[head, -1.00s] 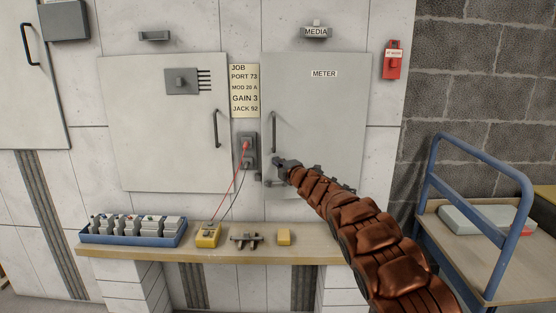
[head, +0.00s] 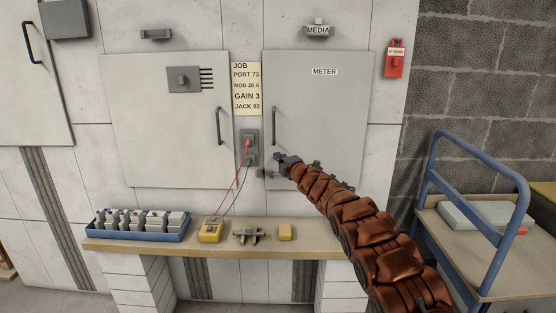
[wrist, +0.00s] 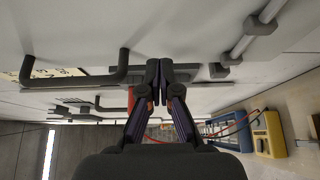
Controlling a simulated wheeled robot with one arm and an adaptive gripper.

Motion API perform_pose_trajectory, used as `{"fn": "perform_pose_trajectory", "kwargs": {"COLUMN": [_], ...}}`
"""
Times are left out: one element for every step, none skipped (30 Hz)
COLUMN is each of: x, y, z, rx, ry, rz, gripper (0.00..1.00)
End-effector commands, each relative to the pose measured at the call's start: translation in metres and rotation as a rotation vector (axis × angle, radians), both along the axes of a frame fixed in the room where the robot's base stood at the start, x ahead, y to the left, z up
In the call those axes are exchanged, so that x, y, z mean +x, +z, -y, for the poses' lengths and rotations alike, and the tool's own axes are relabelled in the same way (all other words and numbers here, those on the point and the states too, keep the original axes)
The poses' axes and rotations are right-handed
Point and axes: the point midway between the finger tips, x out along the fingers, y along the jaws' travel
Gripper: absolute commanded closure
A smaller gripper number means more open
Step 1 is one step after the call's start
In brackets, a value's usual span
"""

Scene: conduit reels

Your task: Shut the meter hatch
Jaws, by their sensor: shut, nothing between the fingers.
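The meter hatch (head: 330,120) is a grey wall door marked METER, with a dark vertical handle (head: 273,126) near its left edge. It looks flush or nearly flush with the wall; I cannot tell whether a small gap is left. My gripper (head: 284,161) is at the hatch's lower left, below the handle. In the wrist view my gripper (wrist: 160,68) is shut and empty, its tips close to the pale panel. The handle (wrist: 78,76) is left of the fingers there. Whether the tips touch is unclear.
A similar grey hatch (head: 150,140) is at the left, with a socket (head: 249,145) and red lead between. The shelf (head: 215,247) below holds a blue tray (head: 135,236), a yellow meter (head: 211,231) and a yellow block (head: 285,232). A blue-railed cart (head: 428,185) stands right.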

Motion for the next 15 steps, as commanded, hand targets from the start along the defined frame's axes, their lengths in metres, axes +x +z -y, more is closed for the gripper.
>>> {"fn": "perform_pose_trajectory", "kwargs": {"x": [-0.002,-0.004,-0.006,-0.007,-0.009,-0.011,-0.013,-0.014,-0.016,-0.018,-0.019,-0.021,-0.023,-0.024,-0.026], "y": [-0.004,-0.004,-0.004,-0.004,-0.003,-0.003,-0.003,-0.004,-0.005,-0.005,-0.005,-0.004,-0.003,-0.003,-0.003], "z": [0.000,0.000,0.001,0.001,0.001,0.001,0.002,0.002,0.003,0.003,0.003,0.004,0.005,0.005,0.006], "rx": [-0.002,-0.002,-0.001,-0.001,-0.001,-0.001,-0.001,-0.001,-0.001,-0.001,-0.001,-0.001,-0.001,-0.002,-0.002], "ry": [0.000,0.001,0.002,0.002,0.002,0.002,0.002,0.002,0.002,0.002,0.001,0.001,0.000,-0.001,-0.002], "rz": [0.001,0.001,0.002,0.002,0.002,0.002,0.002,0.000,0.000,0.000,0.000,0.002,0.003,0.003,0.003], "gripper": [1.00,1.00,1.00,1.00,1.00,1.00,1.00,1.00,1.00,1.00,1.00,1.00,1.00,1.00,1.00]}}
